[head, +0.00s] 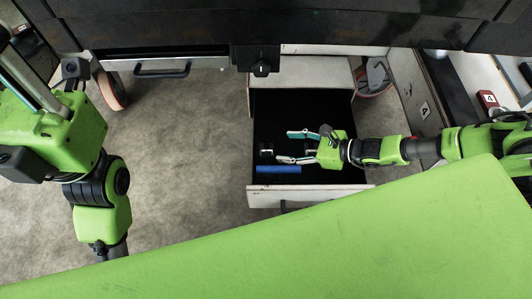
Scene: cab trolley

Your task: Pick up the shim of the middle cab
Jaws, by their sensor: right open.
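An open drawer (320,191) with a black inside and a pale front stands below the dark cabinet. In it lie a blue bar (278,169), near the front, and a small silver-and-black piece (266,153) just behind it. I cannot tell for sure which of them is the shim. My right gripper (285,147) reaches in from the right and points left over the drawer. Its fingers are spread, with nothing seen held between them. The small piece is just left of the fingertips, and the blue bar is beside the lower finger. My left gripper is hidden; only that arm shows.
A dark cabinet or trolley body (270,22) spans the top, with a handle (162,70) and a caster wheel (111,90) at left. Carpet left of the drawer is clear.

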